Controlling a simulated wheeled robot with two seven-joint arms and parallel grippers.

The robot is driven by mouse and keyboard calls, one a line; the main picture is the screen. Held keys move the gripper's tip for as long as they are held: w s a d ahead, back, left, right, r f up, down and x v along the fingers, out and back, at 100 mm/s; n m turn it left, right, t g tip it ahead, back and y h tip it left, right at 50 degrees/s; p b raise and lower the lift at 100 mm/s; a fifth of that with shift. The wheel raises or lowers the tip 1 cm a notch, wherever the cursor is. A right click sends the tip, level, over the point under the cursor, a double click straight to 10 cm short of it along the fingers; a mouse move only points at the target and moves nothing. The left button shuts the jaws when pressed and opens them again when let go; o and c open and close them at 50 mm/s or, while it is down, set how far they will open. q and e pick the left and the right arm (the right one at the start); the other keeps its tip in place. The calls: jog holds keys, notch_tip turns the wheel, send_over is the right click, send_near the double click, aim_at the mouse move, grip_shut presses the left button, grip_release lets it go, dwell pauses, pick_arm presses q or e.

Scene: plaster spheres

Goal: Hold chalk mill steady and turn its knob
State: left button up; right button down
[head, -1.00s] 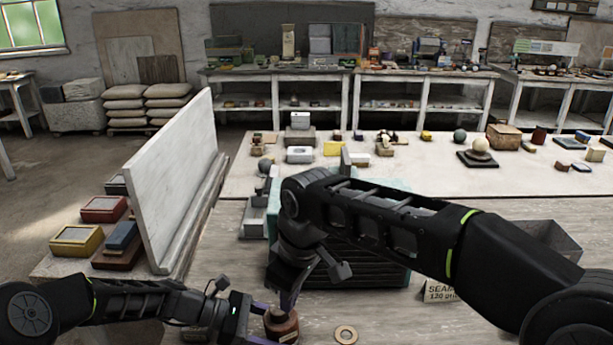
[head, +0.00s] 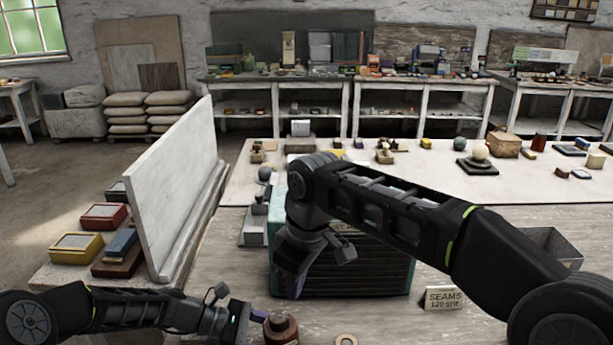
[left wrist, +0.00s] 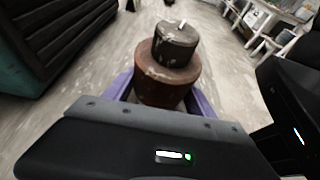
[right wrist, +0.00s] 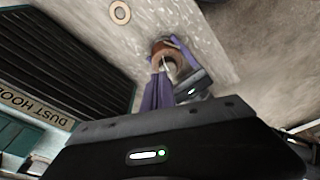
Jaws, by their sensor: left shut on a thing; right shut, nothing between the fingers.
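The chalk mill is a squat brown cylinder with a dark, worn knob on top; it stands upright at the bottom edge of the head view (head: 281,331). In the left wrist view its brown body (left wrist: 166,88) and knob (left wrist: 177,42) show large. My left gripper (head: 260,317) is shut around the body, a purple finger on either side. My right gripper (head: 288,289) is shut and empty, apart from the knob and above it. In the right wrist view its purple fingers (right wrist: 157,90) are together, partly covering the mill (right wrist: 168,58).
A teal dust hood with black slats (head: 340,268) stands close behind the mill. A pale ring (head: 346,340) lies right of the mill. A "SEAMS 120 grit" sign (head: 443,298) and a grey metal tray (head: 552,246) are further right. An upright pale slab (head: 178,190) stands left.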

aim_at(279, 320)
jog(key=shift+d+f, duration=0.15)
jog(key=shift+f, duration=1.6)
jog(key=shift+d+f, duration=0.1)
jog(key=shift+f, duration=1.65)
jog(key=shift+a, duration=0.2)
jog(key=shift+s+a, duration=0.15)
jog(key=shift+s, duration=0.2)
jog(key=shift+s+a, duration=0.15)
jog(key=shift+s, duration=0.25)
jog(key=shift+s+a, duration=0.35)
jog(key=shift+s, duration=0.05)
jog(key=shift+a, duration=0.15)
jog(key=shift+s, duration=0.15)
